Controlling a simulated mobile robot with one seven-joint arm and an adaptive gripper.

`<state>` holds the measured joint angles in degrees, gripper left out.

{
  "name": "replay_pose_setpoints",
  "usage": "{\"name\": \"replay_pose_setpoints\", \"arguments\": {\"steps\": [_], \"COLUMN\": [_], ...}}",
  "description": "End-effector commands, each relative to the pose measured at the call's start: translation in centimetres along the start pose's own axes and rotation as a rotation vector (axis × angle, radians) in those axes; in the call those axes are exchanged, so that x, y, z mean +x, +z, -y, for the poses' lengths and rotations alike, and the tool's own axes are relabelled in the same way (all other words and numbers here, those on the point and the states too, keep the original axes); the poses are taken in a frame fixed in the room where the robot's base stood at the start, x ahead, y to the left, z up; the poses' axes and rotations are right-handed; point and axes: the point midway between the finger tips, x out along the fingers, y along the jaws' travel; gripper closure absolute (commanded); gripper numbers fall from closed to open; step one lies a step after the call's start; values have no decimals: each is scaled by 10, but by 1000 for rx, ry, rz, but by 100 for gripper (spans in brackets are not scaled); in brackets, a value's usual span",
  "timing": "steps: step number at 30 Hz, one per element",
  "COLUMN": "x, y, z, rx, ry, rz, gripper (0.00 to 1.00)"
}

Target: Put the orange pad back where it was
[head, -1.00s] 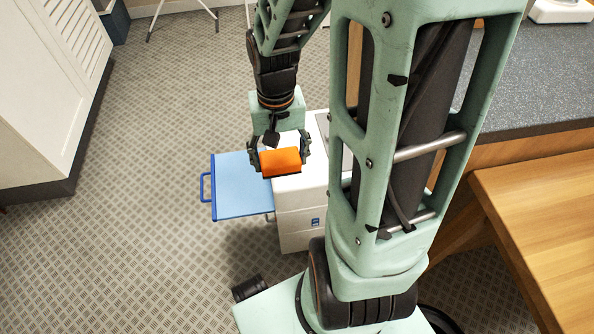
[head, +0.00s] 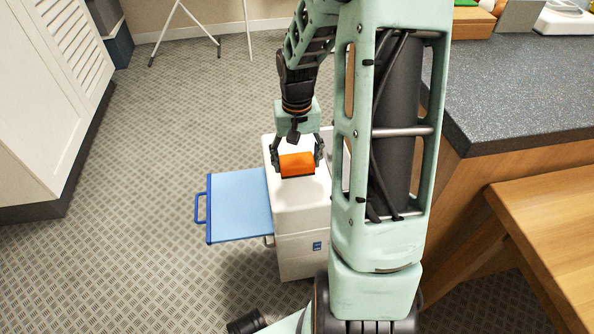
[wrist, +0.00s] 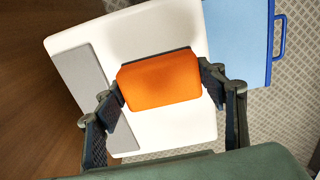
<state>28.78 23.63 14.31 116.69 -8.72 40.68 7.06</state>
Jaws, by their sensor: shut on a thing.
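The orange pad (head: 297,163) is a small orange block with a dark underside. My gripper (head: 297,161) is shut on it, with one finger at each end. The wrist view also shows the pad (wrist: 160,80) between the two fingers. It is over the white top of a small cabinet (head: 300,205). I cannot tell whether the pad touches that top or hangs just above it. In the wrist view the white top (wrist: 165,28) lies behind the pad, with a grey strip (wrist: 84,83) along one side.
A light blue tray or shelf (head: 240,205) with a darker blue handle sticks out from the cabinet's left side. A counter (head: 500,95) and a wooden bench (head: 550,215) stand on the right. A white louvred unit (head: 40,110) is at the left.

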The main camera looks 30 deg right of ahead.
Motion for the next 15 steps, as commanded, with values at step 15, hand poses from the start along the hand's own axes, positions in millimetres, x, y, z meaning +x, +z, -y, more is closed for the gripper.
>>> {"name": "replay_pose_setpoints", "arguments": {"steps": [15], "x": [44], "y": [-11], "z": [-4], "rx": [-1], "ry": [0], "rz": [-2], "gripper": [58]}}
